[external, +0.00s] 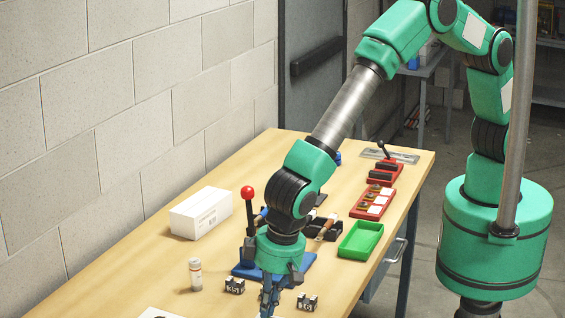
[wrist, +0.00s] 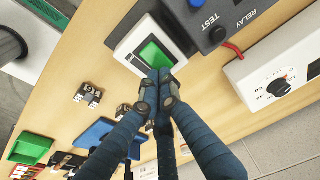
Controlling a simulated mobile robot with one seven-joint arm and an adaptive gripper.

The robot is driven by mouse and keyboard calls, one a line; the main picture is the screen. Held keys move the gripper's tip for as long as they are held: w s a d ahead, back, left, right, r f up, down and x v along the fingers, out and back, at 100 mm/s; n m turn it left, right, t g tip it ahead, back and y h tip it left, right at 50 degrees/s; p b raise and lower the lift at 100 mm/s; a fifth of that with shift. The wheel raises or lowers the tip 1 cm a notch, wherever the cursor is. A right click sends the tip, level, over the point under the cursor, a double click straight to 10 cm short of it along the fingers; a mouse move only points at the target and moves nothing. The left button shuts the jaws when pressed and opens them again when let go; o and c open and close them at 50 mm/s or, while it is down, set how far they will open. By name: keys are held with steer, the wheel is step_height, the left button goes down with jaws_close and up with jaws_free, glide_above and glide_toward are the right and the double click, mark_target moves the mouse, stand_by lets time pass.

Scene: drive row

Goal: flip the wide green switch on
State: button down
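The wide green switch (wrist: 156,54) sits in a white frame with a dark surround, at the upper middle of the wrist view. My gripper (wrist: 158,78) has its dark blue fingers drawn together, with the tips over the lower edge of the switch. They hide part of it, and I cannot tell whether they touch it. Nothing shows between the tips. In the external view my gripper (external: 268,302) points down at the near end of the bench, and the green switch is not clearly visible there.
A grey box marked TEST and RELAY (wrist: 225,20) and a white dial box (wrist: 280,75) lie right of the switch. Small dark blocks (wrist: 89,94) are to its left. The bench also holds a red-knobbed lever (external: 248,195), a white carton (external: 201,212) and a green tray (external: 360,239).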

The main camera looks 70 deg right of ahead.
steer(key=shift+w, duration=0.1)
steer(key=shift+w+f+g+p, duration=0.35)
steer(key=shift+g+p, duration=0.35)
steer(key=shift+p, duration=0.35)
steer(key=shift+s+f, duration=0.1)
steer(key=shift+f, duration=0.05)
steer(key=shift+s, duration=0.25)
steer(key=shift+s+r, duration=0.2)
steer(key=shift+s, duration=0.45)
steer(key=shift+r, duration=0.2)
step_height(320, 180, up, 14)
steer(key=s+p, duration=0.2)
steer(key=shift+f, duration=0.25)
